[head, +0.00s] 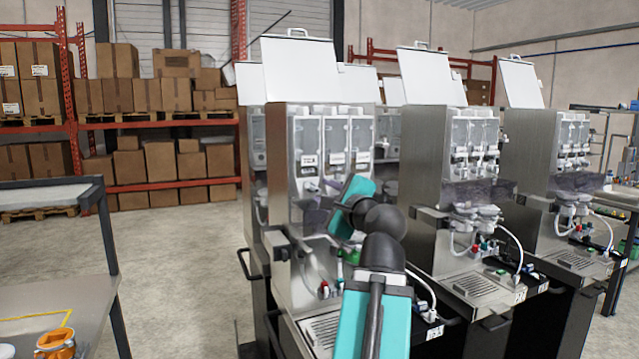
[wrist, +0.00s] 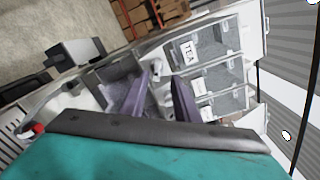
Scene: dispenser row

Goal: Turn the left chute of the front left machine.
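The front left machine (head: 285,160) is a steel dispenser with its white lid raised and a row of clear canisters (head: 335,148) behind its front. My arm stands before it and hides much of its lower front, including most of the chute area. In the wrist view the machine appears tilted, with a canister labelled TEA (wrist: 190,50). My gripper (wrist: 160,92) shows there as two purple fingers pointing at the machine's front, with a gap between them. A small white part (wrist: 158,69) shows near the gap at the fingertips. I cannot tell whether the fingers touch it.
Similar machines stand to the right (head: 435,150) and (head: 535,160), close beside the front left one. A drip tray (head: 322,328) lies low on the front left machine. A table (head: 50,290) with an orange item (head: 57,342) stands at the left. Open floor lies between.

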